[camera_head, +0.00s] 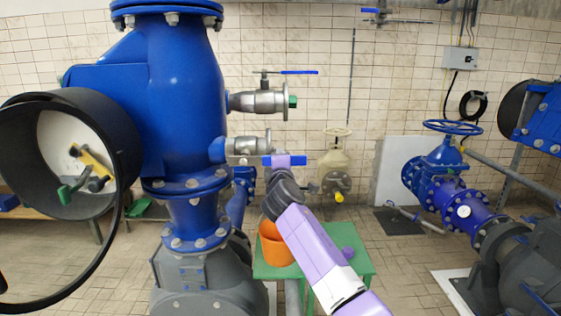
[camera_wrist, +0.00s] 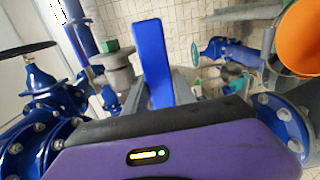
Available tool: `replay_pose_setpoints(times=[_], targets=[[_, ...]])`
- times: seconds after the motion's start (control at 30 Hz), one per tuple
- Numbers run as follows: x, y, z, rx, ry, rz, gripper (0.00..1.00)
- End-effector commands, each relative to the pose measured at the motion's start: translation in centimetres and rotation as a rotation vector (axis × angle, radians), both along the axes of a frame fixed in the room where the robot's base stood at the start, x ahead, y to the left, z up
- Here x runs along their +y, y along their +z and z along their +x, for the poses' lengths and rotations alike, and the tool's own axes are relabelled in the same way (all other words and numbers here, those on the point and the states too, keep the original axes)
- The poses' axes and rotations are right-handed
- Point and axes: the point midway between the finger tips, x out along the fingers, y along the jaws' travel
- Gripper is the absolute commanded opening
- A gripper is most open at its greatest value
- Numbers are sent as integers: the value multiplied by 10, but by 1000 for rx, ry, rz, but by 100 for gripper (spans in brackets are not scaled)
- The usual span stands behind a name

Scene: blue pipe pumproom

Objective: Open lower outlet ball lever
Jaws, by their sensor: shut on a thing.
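The lower outlet ball valve (camera_head: 243,146) is a steel body on the right side of the big blue pump casing. Its blue lever (camera_head: 299,160) points to the right in the head view. My purple and grey gripper (camera_head: 282,162) is at the lever's outer part and is shut on it. In the wrist view the blue lever (camera_wrist: 152,58) stands between my two grey fingers, with its end sticking out past them. My gripper and wrist hide part of the lower valve's right end.
Just above is another steel ball valve (camera_head: 262,101) with a blue lever (camera_head: 298,72) and a green plug. Below, an orange bucket (camera_head: 276,250) stands on a green table (camera_head: 356,262).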

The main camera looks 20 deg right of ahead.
Motion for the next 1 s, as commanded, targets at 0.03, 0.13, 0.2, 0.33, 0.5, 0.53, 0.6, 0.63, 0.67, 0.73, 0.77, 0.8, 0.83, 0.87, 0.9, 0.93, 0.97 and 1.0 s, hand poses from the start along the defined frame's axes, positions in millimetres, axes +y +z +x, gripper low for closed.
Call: replay_pose_setpoints(times=[0.03,0.13,0.2,0.33,0.5,0.53,0.6,0.63,0.67,0.73,0.77,0.8,0.83,0.87,0.9,0.93,0.97,1.0], targets=[[1,8,0,-11,2,-9,0],[1,9,0,-13,4,-9,0],[1,10,0,-13,4,-8,39],[1,8,0,-11,3,-7,53],[1,5,0,-8,2,-4,53],[1,5,0,-7,2,-3,53],[1,5,-1,-8,1,-2,53],[1,4,-1,-7,1,-2,53],[1,4,-2,-7,1,-1,53],[3,4,-6,-8,1,-1,53],[4,3,-9,-8,2,-1,53],[5,3,-12,-8,2,-1,53],[6,3,-15,-8,1,-2,53],[7,3,-19,-8,2,-1,53],[9,3,-24,-8,3,-1,53],[9,3,-27,-8,2,-1,53],[11,3,-31,-8,2,-1,53],[12,3,-36,-9,2,-2,53]])
